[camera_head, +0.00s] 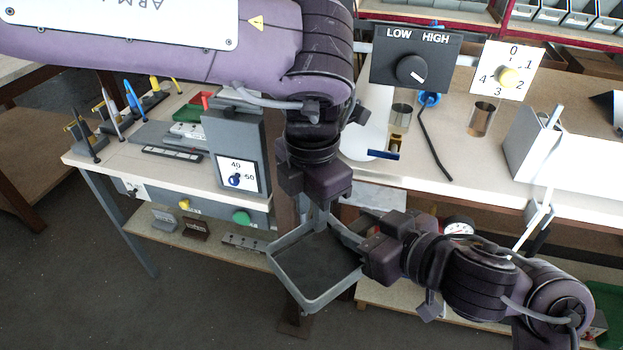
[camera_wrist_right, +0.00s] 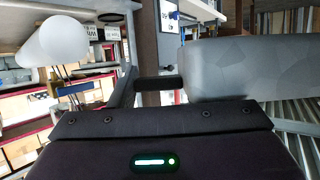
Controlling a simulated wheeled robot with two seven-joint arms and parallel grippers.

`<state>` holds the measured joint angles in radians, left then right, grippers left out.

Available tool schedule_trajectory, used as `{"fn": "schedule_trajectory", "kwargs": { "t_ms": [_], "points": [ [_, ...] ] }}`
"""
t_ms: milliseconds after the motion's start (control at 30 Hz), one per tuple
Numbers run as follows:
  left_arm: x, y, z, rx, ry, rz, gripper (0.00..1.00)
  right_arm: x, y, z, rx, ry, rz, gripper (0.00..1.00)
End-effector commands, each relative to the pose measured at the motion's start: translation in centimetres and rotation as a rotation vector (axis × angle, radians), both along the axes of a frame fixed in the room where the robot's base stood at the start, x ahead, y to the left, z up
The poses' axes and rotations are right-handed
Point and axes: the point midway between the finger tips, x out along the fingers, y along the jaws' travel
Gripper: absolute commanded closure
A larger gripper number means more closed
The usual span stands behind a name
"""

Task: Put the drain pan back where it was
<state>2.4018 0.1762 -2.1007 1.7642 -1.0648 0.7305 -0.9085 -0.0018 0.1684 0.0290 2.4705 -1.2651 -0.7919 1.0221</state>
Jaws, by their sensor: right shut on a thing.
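The grey square drain pan (camera_head: 332,294) hangs in front of the workbench in the head view, open side up. My right gripper (camera_head: 358,243) comes in from the right and is shut on the pan's right side. In the right wrist view a large grey wall, apparently the pan's (camera_wrist_right: 245,68), fills the upper right beside the dark fingers (camera_wrist_right: 158,84). My left gripper (camera_head: 318,212) points down at the pan's back corner. Its fingertips are partly hidden, and I cannot tell whether they touch the pan.
A lower shelf (camera_head: 165,230) holds small parts. A bench leg (camera_head: 287,215) stands behind the pan. Floor at lower left is clear.

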Motion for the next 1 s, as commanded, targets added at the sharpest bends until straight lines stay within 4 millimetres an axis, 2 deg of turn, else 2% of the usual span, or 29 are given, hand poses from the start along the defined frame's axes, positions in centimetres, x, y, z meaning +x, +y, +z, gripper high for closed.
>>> {"fn": "schedule_trajectory", "kwargs": {
  "t_ms": [100,200,567,633,800,1000],
  "points": [
    [-0.1,0.0,-1.7,0.001,0.002,-0.001,0.72,0.0,0.0,0.1,0.002,-0.001,0.0,0.97],
    [0.0,0.0,-2.5,-0.001,0.001,-0.001,0.72,0.0,0.0,0.1,0.002,-0.001,0.0,0.97],
    [0.0,0.0,-3.1,-0.002,-0.001,0.0,0.72,0.0,0.0,0.1,0.001,0.0,0.0,0.97],
    [0.0,0.0,-3.1,-0.001,-0.001,0.0,0.77,0.0,0.0,0.1,0.002,-0.001,0.0,0.97],
    [0.0,0.0,-3.1,-0.001,-0.001,0.0,0.99,0.0,0.0,0.1,0.001,0.0,0.0,0.97],
    [0.0,0.0,-3.1,-0.001,-0.001,0.0,1.0,0.0,0.0,0.1,0.001,-0.001,0.0,0.97]
  ]
}}
